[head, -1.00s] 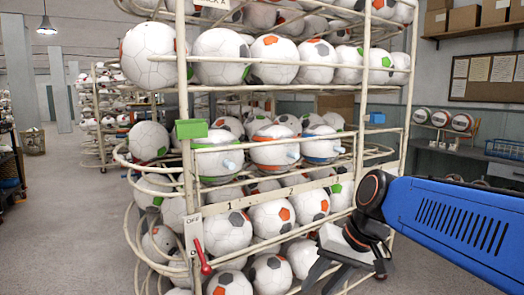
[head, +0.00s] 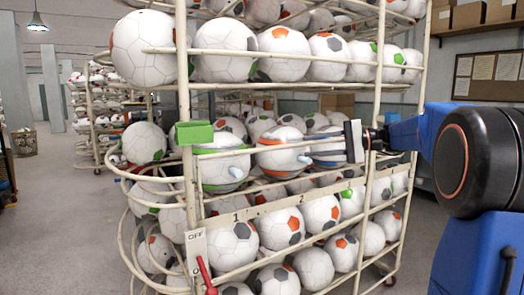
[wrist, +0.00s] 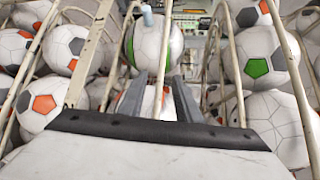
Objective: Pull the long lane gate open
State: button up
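A cream wire rack (head: 288,86) holds rows of footballs. Three banded balls with light blue pegs stand in its middle row: green-banded (head: 220,166), orange-banded (head: 281,150) and blue-banded (head: 326,148). My gripper (wrist: 158,88) is at the right of this row, level with it. In the wrist view its two grey fingers stand apart, with a ball (wrist: 150,104) visible beyond the gap and nothing held. In the head view its fingers are hard to make out. I cannot tell which of the rails and bars is the long lane gate.
A green block (head: 194,132) sits at the rack's left post. A red lever (head: 204,272) hangs from a plate marked OFF (head: 196,245). Several rails and balls surround my gripper closely. The floor (head: 70,220) at the left is clear.

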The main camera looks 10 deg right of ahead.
send_near(262, 149)
jog(key=w+a, duration=0.2)
jog(key=w+a+f, duration=0.1)
jog(key=w+a, duration=0.2)
jog(key=w+a+f, duration=0.1)
jog(key=w+a, duration=0.2)
jog(key=shift+w+f, duration=0.15)
jog(key=shift+f, duration=0.05)
dwell(0.3)
grip_shut()
